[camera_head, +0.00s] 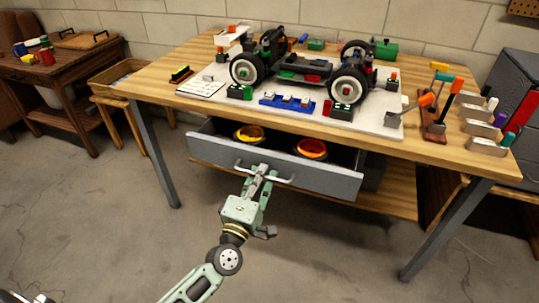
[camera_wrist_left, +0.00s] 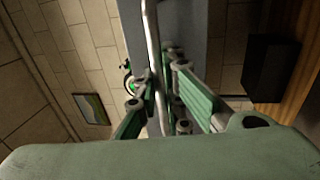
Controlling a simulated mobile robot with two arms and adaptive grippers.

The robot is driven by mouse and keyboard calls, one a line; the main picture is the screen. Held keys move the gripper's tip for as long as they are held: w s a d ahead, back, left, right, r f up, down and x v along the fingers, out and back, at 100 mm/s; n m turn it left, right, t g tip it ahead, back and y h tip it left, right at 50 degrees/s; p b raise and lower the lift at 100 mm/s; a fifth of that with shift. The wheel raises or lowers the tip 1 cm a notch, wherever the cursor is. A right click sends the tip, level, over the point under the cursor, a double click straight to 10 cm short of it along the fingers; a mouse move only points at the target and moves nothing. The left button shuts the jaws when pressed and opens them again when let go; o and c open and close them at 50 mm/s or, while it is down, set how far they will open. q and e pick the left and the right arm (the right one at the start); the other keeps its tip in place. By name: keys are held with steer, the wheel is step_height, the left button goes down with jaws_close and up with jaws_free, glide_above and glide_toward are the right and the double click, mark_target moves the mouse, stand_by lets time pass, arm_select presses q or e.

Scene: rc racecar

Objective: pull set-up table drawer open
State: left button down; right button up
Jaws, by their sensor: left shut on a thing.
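The set-up table's drawer (camera_head: 325,180) is a grey drawer under the wooden table top (camera_head: 150,85). It stands pulled out, and its dark inside shows. A yellow round thing (camera_head: 249,132) and an orange round thing (camera_head: 311,148) lie in it. A metal bar handle (camera_head: 286,180) runs along the drawer front. My left gripper (camera_head: 264,172) is shut on this handle, near its middle. The handle (camera_wrist_left: 152,45) also shows in the left wrist view, between the fingers of the left gripper (camera_wrist_left: 160,100).
An RC car chassis (camera_head: 300,72) with big wheels stands on a white board (camera_head: 392,128) on the table. Tools in a rack (camera_head: 433,130) stand at the right. A grey table leg (camera_head: 425,245) stands front right. The floor (camera_head: 90,235) before the table is clear.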

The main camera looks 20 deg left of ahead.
arm_select(q)
steer(key=s+p, duration=0.1)
steer(key=s, duration=1.1)
steer(key=shift+s+a, duration=0.15)
steer(key=shift+a, duration=0.05)
arm_select(e)
steer(key=s+x, duration=0.1)
steer(key=x, duration=0.6)
steer(key=shift+f, duration=0.1)
arm_select(q)
steer(key=c, duration=2.1)
jaws_free()
steer(key=shift+s, duration=0.1)
arm_select(e)
steer(key=shift+a, duration=0.1)
arm_select(q)
steer(key=s, duration=0.4)
steer(key=s+f, duration=0.1)
steer(key=s, duration=0.2)
steer(key=s+f, duration=0.1)
steer(key=s, duration=0.3)
steer(key=shift+s+a+f, duration=0.15)
steer(key=shift+s+a, duration=0.05)
steer(key=shift+s, duration=0.1)
